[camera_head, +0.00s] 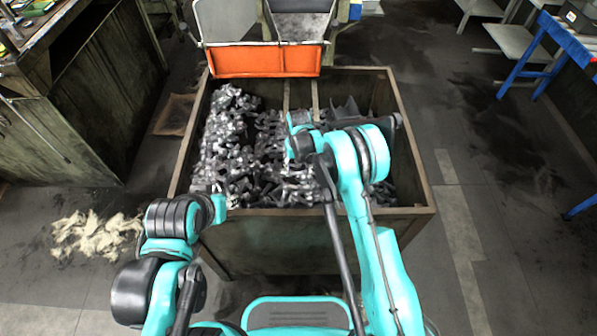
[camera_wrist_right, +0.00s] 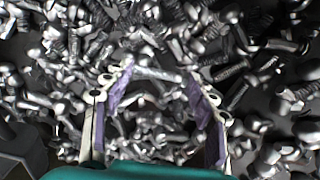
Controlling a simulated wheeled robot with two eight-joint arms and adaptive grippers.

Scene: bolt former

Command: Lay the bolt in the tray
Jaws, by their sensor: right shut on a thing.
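In the right wrist view my right gripper (camera_wrist_right: 157,80) has its two purple-padded fingers apart, with a silver bolt (camera_wrist_right: 155,73) lying crosswise between the tips. Many similar bolts lie behind it. In the head view my right arm reaches over the right half of a large metal bin of bolts (camera_head: 225,140); its wrist is above the pile, and the arm hides the fingers and the held bolt. My left arm is folded at the bin's near left corner; its finger opening cannot be made out. No tray can be identified with certainty.
The bin's rim (camera_head: 420,165) stands around the pile. An orange chute (camera_head: 265,61) overhangs its far side. A workbench (camera_head: 75,95) stands at left and a blue-framed table (camera_head: 565,45) at right. Pale scraps (camera_head: 95,235) lie on the floor at left. The floor right of the bin is clear.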

